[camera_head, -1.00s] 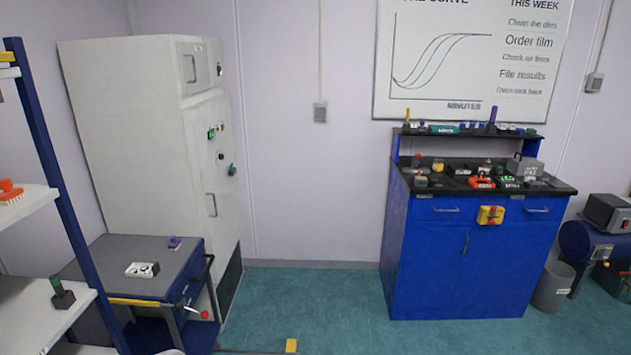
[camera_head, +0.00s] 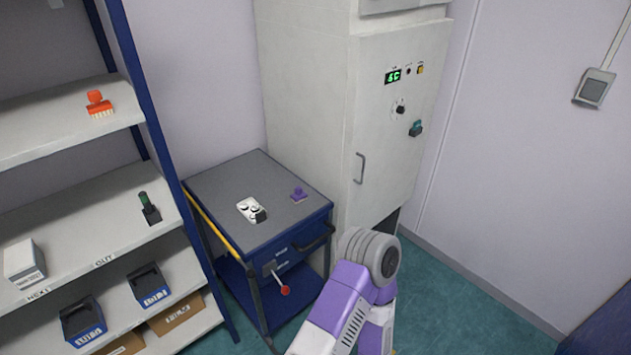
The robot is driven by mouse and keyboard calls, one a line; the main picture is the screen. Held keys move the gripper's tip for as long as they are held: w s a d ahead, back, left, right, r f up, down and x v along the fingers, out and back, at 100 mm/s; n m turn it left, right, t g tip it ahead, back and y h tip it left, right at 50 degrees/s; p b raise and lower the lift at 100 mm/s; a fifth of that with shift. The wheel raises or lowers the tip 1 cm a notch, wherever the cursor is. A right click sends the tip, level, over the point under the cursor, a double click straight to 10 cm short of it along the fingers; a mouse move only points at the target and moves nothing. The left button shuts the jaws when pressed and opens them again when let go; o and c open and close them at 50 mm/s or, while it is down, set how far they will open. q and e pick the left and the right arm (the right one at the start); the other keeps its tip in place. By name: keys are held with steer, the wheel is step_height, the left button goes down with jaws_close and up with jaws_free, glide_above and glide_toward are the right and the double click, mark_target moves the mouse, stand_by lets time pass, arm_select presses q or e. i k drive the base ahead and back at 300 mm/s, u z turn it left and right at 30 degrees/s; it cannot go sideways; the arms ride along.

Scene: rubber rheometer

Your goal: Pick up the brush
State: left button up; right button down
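The brush (camera_head: 99,105), orange with pale bristles pointing down, stands on the upper white shelf (camera_head: 45,125) of the rack at the left. It is near the shelf's right end, and nothing touches it. One of my arms shows at the bottom centre as a purple and white link with a grey joint. It is well to the right of the brush. Neither of my grippers is in view.
A blue rack post (camera_head: 140,85) stands right of the brush. The lower shelf holds a dark green-handled tool (camera_head: 149,207) and a white box (camera_head: 24,262). A grey-topped cart (camera_head: 225,187) and a tall white cabinet (camera_head: 305,90) stand to the right.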

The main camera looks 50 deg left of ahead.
mark_target(298, 195)
steer(key=u, duration=0.85)
steer(key=i, duration=1.65)
steer(key=u, duration=1.05)
